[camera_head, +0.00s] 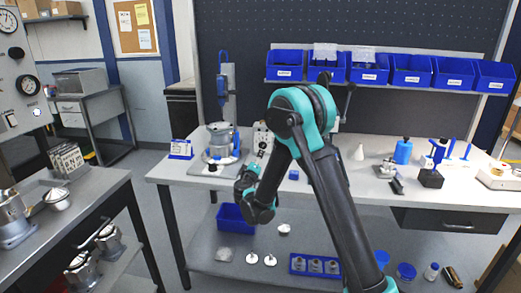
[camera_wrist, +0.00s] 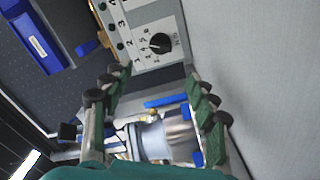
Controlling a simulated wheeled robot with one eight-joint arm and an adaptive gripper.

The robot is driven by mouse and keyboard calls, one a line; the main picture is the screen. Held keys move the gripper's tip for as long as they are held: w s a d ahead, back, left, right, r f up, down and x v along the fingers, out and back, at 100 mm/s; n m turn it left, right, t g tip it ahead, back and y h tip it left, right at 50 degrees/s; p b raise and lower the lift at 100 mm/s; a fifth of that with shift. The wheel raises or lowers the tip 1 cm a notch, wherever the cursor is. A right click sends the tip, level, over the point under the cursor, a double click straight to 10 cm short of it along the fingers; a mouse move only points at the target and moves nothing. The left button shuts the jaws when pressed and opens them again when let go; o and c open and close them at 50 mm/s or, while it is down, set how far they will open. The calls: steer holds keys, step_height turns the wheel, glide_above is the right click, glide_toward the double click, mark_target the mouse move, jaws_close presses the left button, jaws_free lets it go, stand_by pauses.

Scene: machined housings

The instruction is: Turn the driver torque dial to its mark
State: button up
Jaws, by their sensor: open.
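The torque dial (camera_wrist: 160,43) is a round black knob with a pale pointer line, set on a light panel printed with numbers around it, in the upper middle of the wrist view. The knob's pointer lies toward the left in that picture; which printed mark is the target I cannot tell. The light panel (camera_head: 262,137) shows in the head view at the back of the bench, partly hidden by my arm. My gripper (camera_wrist: 155,82) is open and empty, its green and dark fingers spread below the dial in the wrist view and apart from it.
A metal housing (camera_wrist: 152,140) with blue parts lies between my fingers in the wrist view, and the housing (camera_head: 220,140) stands left of the panel in the head view. Blue bins (camera_head: 411,70) hang above the bench (camera_head: 345,200). A blue bottle (camera_head: 403,152) stands to the right.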

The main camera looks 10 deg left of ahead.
steer(key=w, duration=1.1)
steer(key=shift+w+d, duration=0.2)
steer(key=shift+w, duration=0.1)
steer(key=shift+c, duration=0.5)
steer(key=c, duration=1.1)
steer(key=shift+o, duration=0.2)
steer(key=shift+n, duration=0.3)
steer(key=shift+f+n, duration=0.15)
steer(key=shift+n, duration=2.45)
steer(key=o, duration=1.2)
steer(key=shift+c, duration=0.2)
